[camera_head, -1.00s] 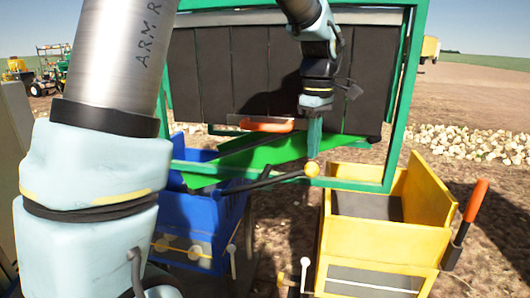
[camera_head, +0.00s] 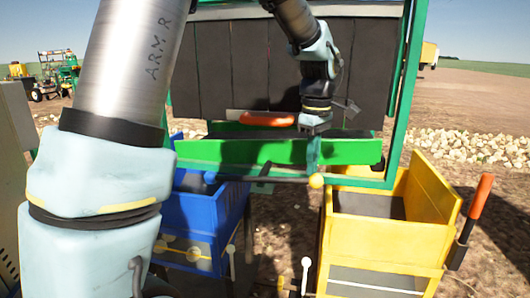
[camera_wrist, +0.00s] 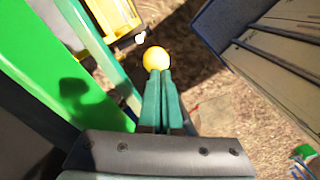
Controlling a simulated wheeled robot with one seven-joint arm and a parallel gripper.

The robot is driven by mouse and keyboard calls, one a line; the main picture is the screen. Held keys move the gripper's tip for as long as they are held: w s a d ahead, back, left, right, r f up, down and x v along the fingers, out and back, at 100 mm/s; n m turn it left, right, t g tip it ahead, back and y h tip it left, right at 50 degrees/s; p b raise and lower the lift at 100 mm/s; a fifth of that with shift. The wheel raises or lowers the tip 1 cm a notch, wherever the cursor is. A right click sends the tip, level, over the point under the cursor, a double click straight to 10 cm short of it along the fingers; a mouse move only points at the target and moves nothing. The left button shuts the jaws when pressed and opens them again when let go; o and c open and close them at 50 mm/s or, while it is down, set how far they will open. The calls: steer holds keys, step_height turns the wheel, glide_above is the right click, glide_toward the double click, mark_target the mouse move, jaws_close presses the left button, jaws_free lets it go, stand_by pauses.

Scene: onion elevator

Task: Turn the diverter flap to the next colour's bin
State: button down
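The green diverter flap (camera_head: 240,151) lies nearly level across the lower part of the green frame, above the blue bin (camera_head: 190,215) and the yellow bin (camera_head: 385,238). A dark lever below it ends in a yellow knob (camera_head: 317,181). My gripper (camera_head: 313,165) points down in front of the flap's right half, its tips just above the knob. In the wrist view my gripper's teal fingers (camera_wrist: 164,75) lie together, with the yellow knob (camera_wrist: 157,58) at their tips. I cannot tell whether they touch it. The flap fills the left of the wrist view (camera_wrist: 65,75).
The green frame (camera_head: 398,100) with dark hanging strips stands around the flap. An orange handle (camera_head: 267,119) sits behind the flap. An orange-handled lever (camera_head: 477,200) stands right of the yellow bin. Pale onions (camera_head: 470,143) lie on the ground at right.

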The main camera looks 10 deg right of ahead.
mark_target(311, 179)
steer(key=shift+f+b, duration=1.5)
steer(key=shift+f, duration=1.25)
steer(key=shift+r, duration=0.15)
steer(key=shift+s+r+p, duration=0.15)
steer(key=shift+r+p, duration=0.1)
steer(key=shift+p, duration=0.05)
steer(key=s+a+r+p, duration=0.2)
steer(key=s+r+p, duration=0.1)
steer(key=s+r, duration=0.1)
steer(key=shift+r, duration=0.2)
steer(key=shift+s, duration=0.1)
steer(key=a+f+m, duration=0.4)
steer(key=a, duration=1)
steer(key=a+f+m+t, duration=0.1)
steer(key=a+f+m, duration=0.2)
steer(key=a, duration=1.1)
steer(key=shift+w+f+m+t, duration=0.25)
steer(key=shift+f+m+t, duration=0.1)
steer(key=shift+m, duration=0.25)
